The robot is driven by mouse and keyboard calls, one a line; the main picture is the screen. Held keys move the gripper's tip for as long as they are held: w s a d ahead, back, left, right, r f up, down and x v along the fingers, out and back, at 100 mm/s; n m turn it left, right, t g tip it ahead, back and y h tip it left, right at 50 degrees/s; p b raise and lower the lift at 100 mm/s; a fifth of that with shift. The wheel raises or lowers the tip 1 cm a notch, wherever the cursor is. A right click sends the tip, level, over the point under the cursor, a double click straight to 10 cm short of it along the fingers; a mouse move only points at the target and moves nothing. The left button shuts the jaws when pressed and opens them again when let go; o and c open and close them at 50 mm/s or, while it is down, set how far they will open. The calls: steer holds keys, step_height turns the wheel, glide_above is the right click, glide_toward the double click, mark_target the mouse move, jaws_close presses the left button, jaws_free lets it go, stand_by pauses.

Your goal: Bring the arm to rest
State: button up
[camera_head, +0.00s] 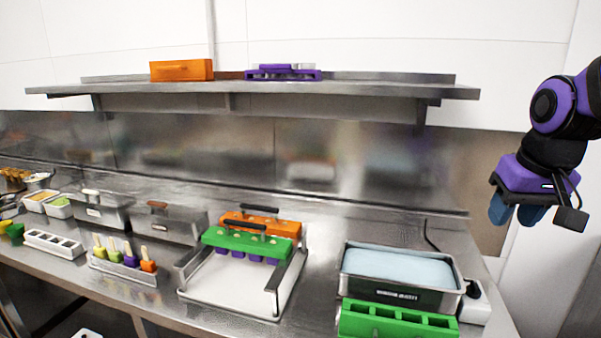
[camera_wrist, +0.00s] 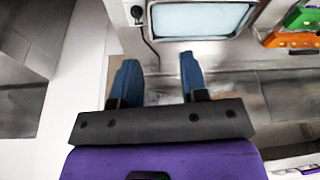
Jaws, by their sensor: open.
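My gripper (camera_head: 517,213) hangs at the right side of the head view, on the purple and black arm. Its two blue fingers point down and are apart, with nothing between them. In the wrist view the gripper (camera_wrist: 156,78) also shows both fingers spread and empty. It is held in the air to the right of the counter, near the white wall, touching nothing that I can see.
A steel bath of pale blue liquid (camera_head: 400,266) stands at the counter's right end, with a green mould (camera_head: 398,321) in front. Green (camera_head: 247,243) and orange (camera_head: 262,224) moulds sit on a rack to the left. A steel shelf (camera_head: 260,88) runs above.

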steer(key=s+a+r+t, duration=0.1)
steer(key=s, duration=0.5)
steer(key=s+a+r+n+t, duration=0.1)
steer(key=s+a, duration=0.1)
steer(key=s, duration=0.4)
steer(key=shift+s+a+r, duration=0.15)
steer(key=shift+a+r, duration=0.1)
steer(key=shift+r, duration=0.15)
